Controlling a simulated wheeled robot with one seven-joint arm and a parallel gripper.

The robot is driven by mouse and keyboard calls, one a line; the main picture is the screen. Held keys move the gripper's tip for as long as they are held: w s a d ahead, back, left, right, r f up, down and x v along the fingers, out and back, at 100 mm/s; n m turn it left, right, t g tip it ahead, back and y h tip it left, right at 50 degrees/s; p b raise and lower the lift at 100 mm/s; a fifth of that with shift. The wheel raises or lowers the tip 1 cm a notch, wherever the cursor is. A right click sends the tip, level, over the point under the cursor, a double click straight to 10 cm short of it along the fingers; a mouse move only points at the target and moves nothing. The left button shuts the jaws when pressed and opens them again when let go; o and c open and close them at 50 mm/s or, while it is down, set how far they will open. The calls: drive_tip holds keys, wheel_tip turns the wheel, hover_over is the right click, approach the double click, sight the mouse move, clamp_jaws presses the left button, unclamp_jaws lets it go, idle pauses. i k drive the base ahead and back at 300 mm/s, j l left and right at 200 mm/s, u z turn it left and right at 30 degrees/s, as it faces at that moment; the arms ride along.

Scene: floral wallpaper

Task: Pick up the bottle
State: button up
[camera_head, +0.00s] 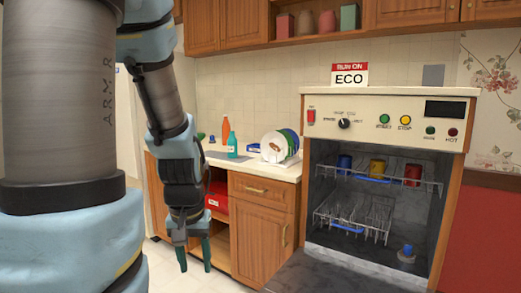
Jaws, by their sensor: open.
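Two bottles stand on the counter near the sink, left of the dish rack: an orange bottle (226,131) and, in front of it, a teal bottle (232,146) with a pale label. My gripper (194,268) hangs fingers-down at the end of my arm, in front of the lower cabinets and below counter height. Its two fingers are apart with nothing between them. It is nearer to me than the bottles and well away from them.
A rack with plates (278,146) stands beside the bottles on the countertop (280,172). The dishwasher (385,110) is open at the right, with its door (320,275) folded down and mugs on the upper rack (370,177). A red box (217,203) sits in the open cabinet behind my gripper.

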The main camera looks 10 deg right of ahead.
sight(232, 149)
drive_tip(key=i+j+z, duration=0.7)
drive_tip(key=i+j, duration=0.35)
drive_tip(key=i+j+z, duration=0.15)
drive_tip(key=i+j, duration=0.55)
drive_tip(key=j, duration=0.2)
drive_tip(key=i+j+z, duration=0.1)
drive_tip(key=i+j, duration=0.25)
drive_tip(key=i+j+z, duration=0.1)
drive_tip(key=i+j, duration=0.25)
drive_tip(key=j, duration=0.2)
drive_tip(key=i+j, duration=0.35)
drive_tip(key=j, duration=0.15)
drive_tip(key=i+j, duration=0.3)
drive_tip(key=j, duration=0.2)
